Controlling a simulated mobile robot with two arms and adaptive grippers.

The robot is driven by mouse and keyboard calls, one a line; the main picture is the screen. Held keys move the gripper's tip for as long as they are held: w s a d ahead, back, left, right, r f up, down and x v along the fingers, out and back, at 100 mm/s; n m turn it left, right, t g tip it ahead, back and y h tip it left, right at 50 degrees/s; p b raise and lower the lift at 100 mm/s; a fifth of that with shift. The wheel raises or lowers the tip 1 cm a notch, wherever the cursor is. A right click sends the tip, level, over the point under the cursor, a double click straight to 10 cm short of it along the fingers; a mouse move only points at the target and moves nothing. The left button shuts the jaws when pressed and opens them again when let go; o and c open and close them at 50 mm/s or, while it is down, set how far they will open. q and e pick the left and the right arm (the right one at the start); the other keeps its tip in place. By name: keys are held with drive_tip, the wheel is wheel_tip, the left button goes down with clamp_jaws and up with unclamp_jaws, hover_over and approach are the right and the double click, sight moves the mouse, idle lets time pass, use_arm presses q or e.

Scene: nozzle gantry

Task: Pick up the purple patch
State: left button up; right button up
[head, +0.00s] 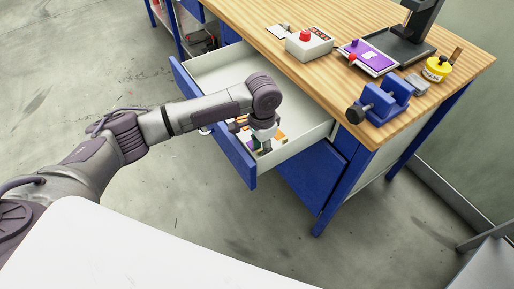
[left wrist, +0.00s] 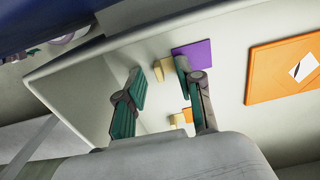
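The purple patch (left wrist: 198,53) lies flat on the pale drawer floor in the left wrist view, with a small beige tab (left wrist: 164,68) at its left side. My left gripper (left wrist: 160,71) is open, its two teal-padded fingers apart. The tab appears between the fingertips in the picture; I see no grip on it, and the right finger overlaps the patch's lower left edge. In the head view my left gripper (head: 261,138) points down into the open drawer (head: 222,66) and largely hides what lies below it. My right gripper is not in view.
An orange plate (left wrist: 266,75) with a white label and a smaller orange patch (left wrist: 187,115) lie nearby in the drawer. Drawer walls surround the gripper. On the workbench (head: 330,20) stand a red-button box (head: 309,45), a purple-topped plate (head: 372,57) and a blue vise (head: 384,101).

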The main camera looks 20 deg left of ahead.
use_arm(q)
clamp_jaws()
